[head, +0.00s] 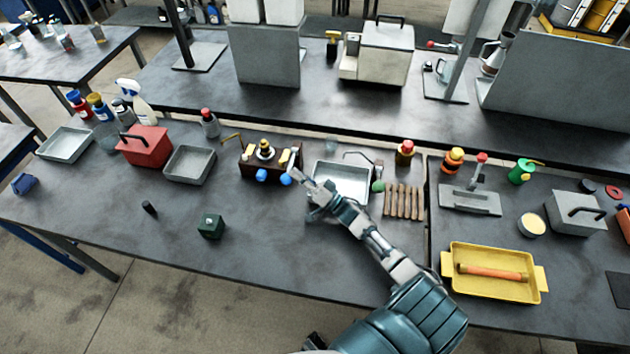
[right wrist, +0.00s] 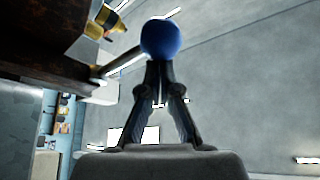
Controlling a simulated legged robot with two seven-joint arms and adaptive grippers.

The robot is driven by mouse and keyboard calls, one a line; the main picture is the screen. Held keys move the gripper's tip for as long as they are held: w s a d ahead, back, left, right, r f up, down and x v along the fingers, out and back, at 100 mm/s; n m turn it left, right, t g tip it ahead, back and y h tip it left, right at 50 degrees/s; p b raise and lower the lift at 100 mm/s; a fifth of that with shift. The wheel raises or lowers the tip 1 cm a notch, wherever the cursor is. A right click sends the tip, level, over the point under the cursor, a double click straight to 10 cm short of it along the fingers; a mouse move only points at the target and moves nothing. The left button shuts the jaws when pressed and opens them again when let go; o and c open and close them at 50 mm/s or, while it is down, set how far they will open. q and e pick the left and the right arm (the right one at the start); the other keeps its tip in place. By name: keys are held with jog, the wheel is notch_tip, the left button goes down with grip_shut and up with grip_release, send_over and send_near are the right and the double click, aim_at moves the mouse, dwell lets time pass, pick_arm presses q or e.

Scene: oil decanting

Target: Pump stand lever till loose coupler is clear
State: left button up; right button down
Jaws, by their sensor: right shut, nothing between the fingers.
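A dark brown stand (head: 262,165) stands at the middle of the bench. Two blue knobs, a left one (head: 262,175) and a right one (head: 286,179), show at its front, with pale and yellow parts on top. My right gripper (head: 295,174) is beside the right knob. In the right wrist view its fingers (right wrist: 160,68) are shut together with nothing between them. A blue ball (right wrist: 161,38) on a pale rod shows right at the fingertips; I cannot tell whether they touch. A yellow and black fitting (right wrist: 107,20) shows at upper left; I cannot tell whether it is the loose coupler. My left gripper is out of view.
A metal tray (head: 343,195) and a slatted wooden rack (head: 404,212) lie right of the stand. Another tray (head: 188,179) and a red box (head: 145,146) are to the left. A green block (head: 211,226) stands in front, with clear bench around it.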

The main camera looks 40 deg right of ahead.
jog(key=s+d, duration=0.4)
jog(key=s, duration=0.7)
jog(key=shift+s+d, duration=0.2)
jog(key=shift+d, duration=0.2)
jog(key=shift+f, duration=0.1)
